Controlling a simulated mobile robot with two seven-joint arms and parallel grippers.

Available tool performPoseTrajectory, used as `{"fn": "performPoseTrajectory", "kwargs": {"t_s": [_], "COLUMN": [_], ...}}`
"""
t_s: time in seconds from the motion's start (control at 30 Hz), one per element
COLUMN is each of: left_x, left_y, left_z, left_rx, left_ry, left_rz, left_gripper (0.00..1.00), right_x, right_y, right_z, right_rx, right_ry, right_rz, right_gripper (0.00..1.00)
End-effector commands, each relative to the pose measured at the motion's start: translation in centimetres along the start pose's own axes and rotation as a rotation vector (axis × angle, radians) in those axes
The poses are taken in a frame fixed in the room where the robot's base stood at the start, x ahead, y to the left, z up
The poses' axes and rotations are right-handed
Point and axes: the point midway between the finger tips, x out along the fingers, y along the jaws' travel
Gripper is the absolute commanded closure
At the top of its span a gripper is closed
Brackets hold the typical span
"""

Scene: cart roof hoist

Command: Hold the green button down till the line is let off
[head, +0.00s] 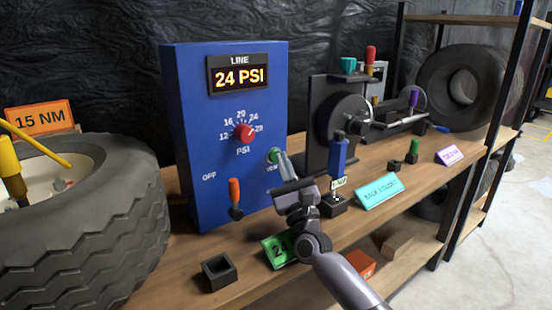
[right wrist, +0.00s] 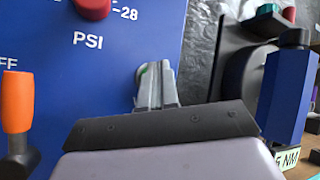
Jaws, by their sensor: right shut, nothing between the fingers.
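The blue line panel (head: 190,140) stands on the bench, and its display (head: 238,75) reads 24 PSI. The green button (head: 273,155) is low on the panel's right side, above a partly hidden label. My right gripper (head: 284,157) is shut and empty, its fingertips at the button. In the right wrist view the fingertips (right wrist: 155,75) cover most of the button, with a green edge (right wrist: 143,68) showing at their left. I cannot tell how far the button is pressed in. My left gripper is out of view.
A red knob (head: 244,132) and an orange-handled lever (head: 235,195) are on the panel. A blue-handled tool (head: 338,160) stands close right of my gripper. A large tyre (head: 130,210) is at left. A small black open box (head: 218,270) and a green sign (head: 275,252) lie in front.

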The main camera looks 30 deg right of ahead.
Motion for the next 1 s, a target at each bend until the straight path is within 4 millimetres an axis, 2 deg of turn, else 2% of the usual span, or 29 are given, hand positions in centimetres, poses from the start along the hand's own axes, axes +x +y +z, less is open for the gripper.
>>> {"fn": "performPoseTrajectory", "kwargs": {"t_s": [1.0], "left_x": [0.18], "left_y": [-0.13], "left_z": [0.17], "left_rx": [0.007], "left_ry": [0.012], "left_rz": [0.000], "left_gripper": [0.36], "right_x": [0.76], "right_y": [0.52], "right_z": [-0.59], "right_rx": [0.001], "right_ry": [0.001], "right_rz": [0.000], "right_gripper": [1.00]}}
